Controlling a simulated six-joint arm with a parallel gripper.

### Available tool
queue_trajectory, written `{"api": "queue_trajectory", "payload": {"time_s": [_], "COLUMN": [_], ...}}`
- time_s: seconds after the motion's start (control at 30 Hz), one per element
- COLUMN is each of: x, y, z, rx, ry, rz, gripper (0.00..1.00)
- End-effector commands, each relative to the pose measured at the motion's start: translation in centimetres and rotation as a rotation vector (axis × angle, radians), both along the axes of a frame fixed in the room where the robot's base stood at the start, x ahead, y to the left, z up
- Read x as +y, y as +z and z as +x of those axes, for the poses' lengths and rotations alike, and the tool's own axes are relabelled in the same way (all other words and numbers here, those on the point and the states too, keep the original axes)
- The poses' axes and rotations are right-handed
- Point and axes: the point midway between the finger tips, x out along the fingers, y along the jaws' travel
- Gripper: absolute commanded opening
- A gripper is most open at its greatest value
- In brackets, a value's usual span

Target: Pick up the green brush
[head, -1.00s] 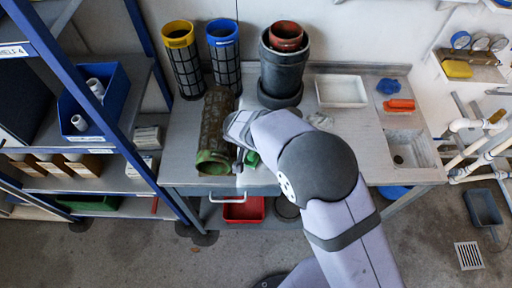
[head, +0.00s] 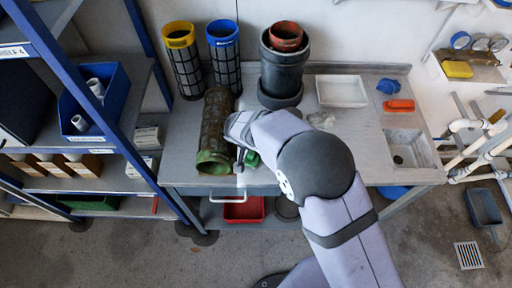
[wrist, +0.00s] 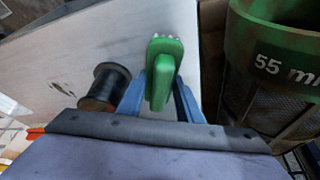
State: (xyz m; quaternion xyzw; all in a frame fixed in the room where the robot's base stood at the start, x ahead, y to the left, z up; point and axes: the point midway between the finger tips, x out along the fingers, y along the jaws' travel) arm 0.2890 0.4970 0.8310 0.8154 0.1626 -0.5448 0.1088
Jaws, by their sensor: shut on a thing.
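The green brush (wrist: 165,72) stands out in front of my gripper in the wrist view, with pale bristles at its far end. My gripper (wrist: 160,97) has blue fingers on both sides of the brush and is shut on it. In the head view, a small part of the green brush (head: 252,160) shows beside my gripper (head: 243,160), over the front part of the bench. My arm hides most of it. I cannot tell whether the brush touches the bench.
A dirty mesh cylinder with a green end (head: 213,135) lies left of my gripper. It is close on the right in the wrist view (wrist: 285,65). A black spool (wrist: 105,87) is on the left. A white tray (head: 341,91) and sink (head: 408,148) are on the bench's right.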

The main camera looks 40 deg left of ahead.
Motion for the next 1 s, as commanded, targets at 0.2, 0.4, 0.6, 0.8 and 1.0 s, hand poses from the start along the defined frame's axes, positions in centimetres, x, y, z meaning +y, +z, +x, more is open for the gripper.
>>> {"api": "queue_trajectory", "payload": {"time_s": [0.2, 0.4, 0.6, 0.8, 1.0], "x": [0.1, 0.1, 0.1, 0.0, 0.0], "y": [2.6, 6.0, 8.6, 9.6, 9.6], "z": [0.0, 0.0, 0.0, 0.0, 0.0], "rx": [-0.001, -0.002, 0.000, 0.000, 0.000], "ry": [-0.001, -0.001, -0.001, -0.001, 0.000], "rz": [0.006, 0.006, 0.004, 0.000, 0.000], "gripper": [0.05, 0.05, 0.05, 0.05, 0.05]}}
